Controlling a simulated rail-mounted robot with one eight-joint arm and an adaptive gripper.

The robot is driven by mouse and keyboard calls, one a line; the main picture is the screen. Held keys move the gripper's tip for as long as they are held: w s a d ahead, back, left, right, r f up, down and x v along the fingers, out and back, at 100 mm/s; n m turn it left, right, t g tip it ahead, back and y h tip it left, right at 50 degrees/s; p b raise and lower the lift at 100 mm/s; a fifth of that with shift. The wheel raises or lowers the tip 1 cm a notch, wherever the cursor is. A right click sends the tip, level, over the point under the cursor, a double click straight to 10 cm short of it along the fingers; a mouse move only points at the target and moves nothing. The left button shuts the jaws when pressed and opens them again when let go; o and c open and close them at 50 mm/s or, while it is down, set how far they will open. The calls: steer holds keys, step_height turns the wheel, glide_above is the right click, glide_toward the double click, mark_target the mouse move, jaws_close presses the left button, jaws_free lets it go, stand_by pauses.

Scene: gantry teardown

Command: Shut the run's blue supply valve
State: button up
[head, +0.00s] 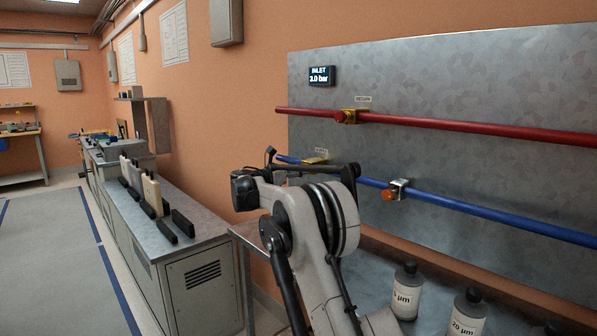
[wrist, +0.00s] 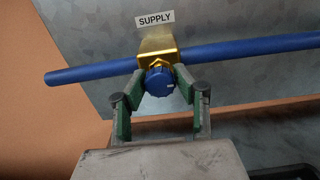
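The blue supply valve has a brass body (wrist: 158,45) on the blue pipe (wrist: 250,48) and a round blue knob (wrist: 158,82) with a pale mark on its right side. A SUPPLY label (wrist: 154,19) is above it. My gripper (wrist: 160,80) has its green fingers on either side of the knob, and the tips appear to press against it. In the head view the brass valve body (head: 315,160) shows behind my arm, which hides the knob and most of my gripper.
A red pipe (head: 460,125) with a red-knobbed return valve (head: 345,116) runs above. Another valve with an orange knob (head: 392,192) is on the blue pipe to the right. The INLET display (head: 320,76) reads 3.0 bar. Dark-capped bottles (head: 406,292) stand on the bench below.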

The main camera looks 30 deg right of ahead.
steer(key=c, duration=0.4)
steer(key=shift+c, duration=0.2)
steer(key=m+p, duration=0.2)
steer(key=m, duration=0.1)
steer(key=shift+r+m, duration=0.1)
steer(key=shift+m, duration=0.2)
steer(key=m+p, duration=0.2)
steer(key=m, duration=0.2)
steer(key=shift+m, duration=0.3)
steer(key=m+p, duration=0.1)
steer(key=m, duration=0.4)
steer(key=shift+m+p, duration=0.55)
steer(key=shift+m, duration=1.85)
